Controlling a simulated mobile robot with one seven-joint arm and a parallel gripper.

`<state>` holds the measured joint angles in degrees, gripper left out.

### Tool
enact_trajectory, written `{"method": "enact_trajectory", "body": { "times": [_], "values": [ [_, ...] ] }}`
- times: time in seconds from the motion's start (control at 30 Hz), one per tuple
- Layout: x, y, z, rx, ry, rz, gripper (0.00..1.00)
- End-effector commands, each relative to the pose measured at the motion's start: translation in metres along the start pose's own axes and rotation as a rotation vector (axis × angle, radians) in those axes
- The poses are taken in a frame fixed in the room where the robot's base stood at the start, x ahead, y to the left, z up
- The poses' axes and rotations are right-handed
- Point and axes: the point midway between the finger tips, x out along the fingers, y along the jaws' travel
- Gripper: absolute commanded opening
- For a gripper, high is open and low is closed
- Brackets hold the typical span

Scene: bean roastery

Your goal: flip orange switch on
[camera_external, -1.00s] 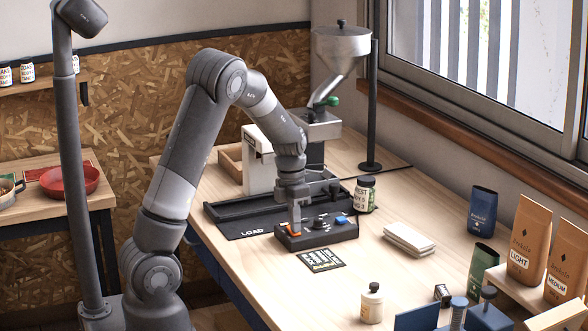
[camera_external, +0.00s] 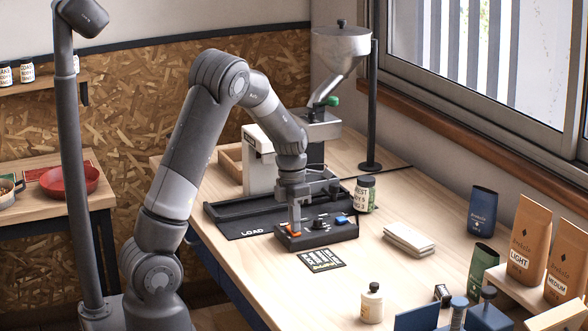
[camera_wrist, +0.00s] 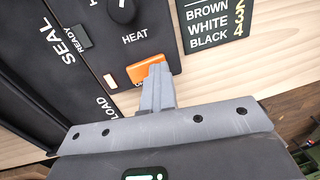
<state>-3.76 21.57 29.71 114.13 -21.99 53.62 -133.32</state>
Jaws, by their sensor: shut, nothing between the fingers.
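The orange switch (camera_wrist: 143,69) sits on the black control box beside the HEAT label in the wrist view. It also shows as a small orange patch (camera_external: 293,229) at the left end of the control box (camera_external: 325,237) in the external view. My gripper (camera_wrist: 157,77) is shut and empty, its fingertips over the right part of the orange switch, touching or very close to it. The fingers hide part of the switch, and I cannot tell which way it is tilted. In the external view my gripper (camera_external: 295,226) points down at the box's left end.
The control box also carries a black knob (camera_wrist: 122,9) and a blue switch (camera_external: 342,219). The black LOAD mat (camera_external: 235,222) lies left of it. A black label card (camera_external: 320,260) lies in front. A jar (camera_external: 364,194) stands behind the box. The table's front middle is clear.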

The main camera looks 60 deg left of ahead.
Motion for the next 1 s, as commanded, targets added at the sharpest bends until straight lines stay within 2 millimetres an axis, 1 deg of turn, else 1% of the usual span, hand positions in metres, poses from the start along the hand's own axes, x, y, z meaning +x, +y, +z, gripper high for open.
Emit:
{"method": "enact_trajectory", "body": {
  "times": [0.07,0.17,0.4,0.53,0.6,0.73,0.93,1.0],
  "values": [
    [-0.01,-0.001,-0.001,-0.002,-0.002,0.004,0.0],
    [-0.031,-0.01,0.0,0.002,-0.01,0.001,0.0],
    [-0.087,-0.027,0.0,0.004,-0.013,0.001,0.0],
    [-0.111,-0.034,0.0,0.003,-0.012,0.001,0.0],
    [-0.12,-0.037,0.0,0.002,-0.011,-0.001,0.0],
    [-0.13,-0.04,0.0,0.002,-0.009,0.0,0.0],
    [-0.135,-0.042,-0.001,0.008,-0.01,-0.001,0.0],
    [-0.136,-0.045,-0.003,0.046,-0.016,-0.002,0.0]
  ]
}}
